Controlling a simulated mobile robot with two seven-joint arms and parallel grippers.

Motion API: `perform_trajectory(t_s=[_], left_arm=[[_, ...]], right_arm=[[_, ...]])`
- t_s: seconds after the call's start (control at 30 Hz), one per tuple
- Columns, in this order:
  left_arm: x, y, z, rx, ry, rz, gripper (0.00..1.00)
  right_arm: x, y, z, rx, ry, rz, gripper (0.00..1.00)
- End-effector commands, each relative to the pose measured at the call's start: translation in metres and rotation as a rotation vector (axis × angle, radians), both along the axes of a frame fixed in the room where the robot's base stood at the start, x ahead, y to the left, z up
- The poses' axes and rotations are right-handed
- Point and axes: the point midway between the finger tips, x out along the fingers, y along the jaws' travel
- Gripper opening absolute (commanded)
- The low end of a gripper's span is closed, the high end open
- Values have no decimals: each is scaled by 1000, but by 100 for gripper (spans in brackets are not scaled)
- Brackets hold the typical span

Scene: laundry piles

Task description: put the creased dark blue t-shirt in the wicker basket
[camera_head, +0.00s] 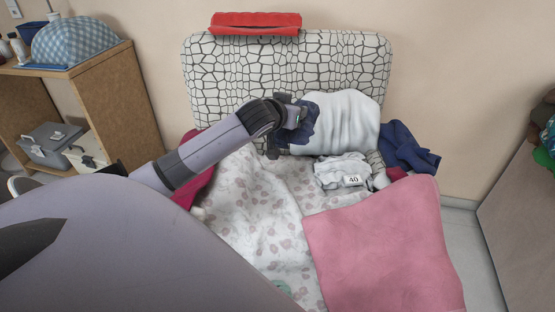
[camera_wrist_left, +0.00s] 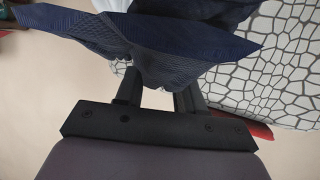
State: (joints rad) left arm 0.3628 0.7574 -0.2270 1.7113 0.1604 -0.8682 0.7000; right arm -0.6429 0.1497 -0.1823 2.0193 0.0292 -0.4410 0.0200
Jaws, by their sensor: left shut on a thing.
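My left gripper (camera_head: 288,122) is shut on a dark blue cloth (camera_head: 303,128), held above the back of the bed-like seat, in front of a white pillow. In the left wrist view, the dark blue cloth (camera_wrist_left: 180,45) hangs in folds across and between the fingers of the gripper (camera_wrist_left: 158,92). Its full shape is hidden, so I cannot tell for sure that it is the t-shirt. A second crumpled dark blue cloth (camera_head: 408,150) lies right of the pillow. No wicker basket shows. My right gripper is not in view.
The seat has a crackle-patterned backrest (camera_head: 220,70) with a red roll (camera_head: 255,22) on top. Several fabrics cover it: a white pillow (camera_head: 345,118), grey clothing (camera_head: 342,172), a spotted sheet (camera_head: 255,215), a pink blanket (camera_head: 380,245). A wooden shelf (camera_head: 95,85) stands left.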

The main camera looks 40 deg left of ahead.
Motion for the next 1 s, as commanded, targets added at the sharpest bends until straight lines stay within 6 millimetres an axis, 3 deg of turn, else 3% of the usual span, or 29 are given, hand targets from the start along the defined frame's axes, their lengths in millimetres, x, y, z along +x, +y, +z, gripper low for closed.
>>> perform_trajectory(t_s=[0.03,0.1,0.23,0.37,0.67,0.77,1.0], left_arm=[[6,20,-4,3,-6,29,3],[11,40,-1,3,-5,59,3],[16,65,4,3,-3,94,3],[17,74,7,1,0,107,3],[17,74,6,2,1,107,3],[17,73,-5,2,3,107,3],[17,73,-68,2,6,107,3]], right_arm=[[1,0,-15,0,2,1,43],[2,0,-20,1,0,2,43],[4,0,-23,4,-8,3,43],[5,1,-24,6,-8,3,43],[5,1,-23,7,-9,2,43],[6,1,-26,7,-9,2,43],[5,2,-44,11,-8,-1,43]])
